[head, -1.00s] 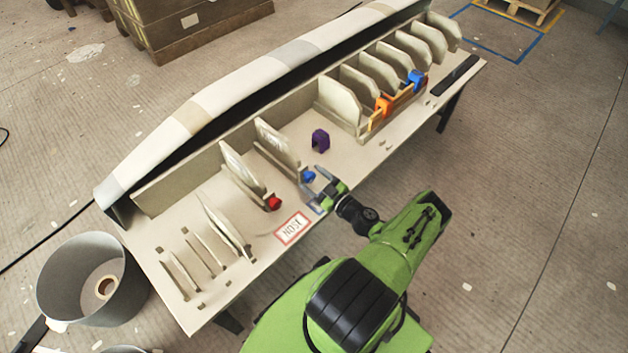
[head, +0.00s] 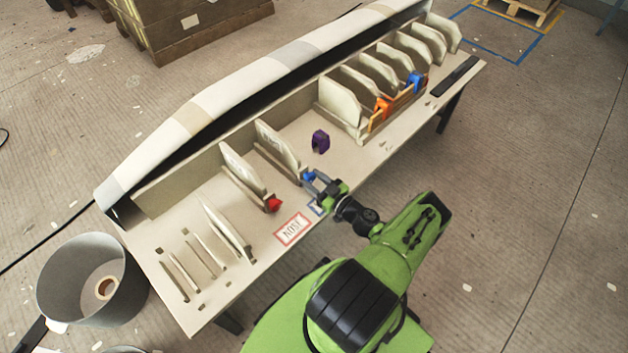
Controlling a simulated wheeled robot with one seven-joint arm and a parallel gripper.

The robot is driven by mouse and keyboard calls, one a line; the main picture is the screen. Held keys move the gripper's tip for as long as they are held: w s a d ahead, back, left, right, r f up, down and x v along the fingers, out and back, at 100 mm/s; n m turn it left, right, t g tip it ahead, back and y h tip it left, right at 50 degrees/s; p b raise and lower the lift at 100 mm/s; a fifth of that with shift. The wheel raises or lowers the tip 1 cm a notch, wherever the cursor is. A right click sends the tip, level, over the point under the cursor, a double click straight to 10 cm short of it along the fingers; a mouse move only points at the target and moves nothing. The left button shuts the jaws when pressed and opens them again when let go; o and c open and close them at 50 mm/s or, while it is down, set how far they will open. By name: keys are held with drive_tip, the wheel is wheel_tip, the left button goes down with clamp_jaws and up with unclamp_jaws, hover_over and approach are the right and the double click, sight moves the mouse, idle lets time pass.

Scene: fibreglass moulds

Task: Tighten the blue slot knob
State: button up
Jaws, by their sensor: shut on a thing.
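The blue slot knob (head: 308,175) is at the front end of an upright pale panel (head: 277,145) in its slot on the bench. My gripper (head: 312,181) has its fingers around the blue knob and is shut on it. The fingers partly hide the knob, so its turn angle cannot be told. A red knob (head: 273,205) sits at the front end of the neighbouring panel (head: 242,170) to the left.
A purple piece (head: 320,141) stands on the bench (head: 345,160) behind my gripper. Orange (head: 381,107) and blue (head: 415,80) pieces sit by the row of panels at right. A red-bordered label (head: 292,229) lies left of my gripper. A grey bucket (head: 60,275) stands on the floor at left.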

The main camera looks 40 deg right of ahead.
drive_tip(key=m, duration=0.5)
drive_tip(key=shift+d+m, duration=0.1)
drive_tip(key=shift+m, duration=0.2)
drive_tip(key=m, duration=0.5)
drive_tip(key=shift+f+m, duration=0.15)
drive_tip(key=shift+m, duration=0.15)
drive_tip(key=o, duration=1.1)
drive_tip(key=shift+c, duration=0.2)
drive_tip(key=s+p, duration=0.2)
drive_tip(key=s, duration=1.3)
drive_tip(key=shift+s+d, duration=0.3)
drive_tip(key=shift+s, duration=0.1)
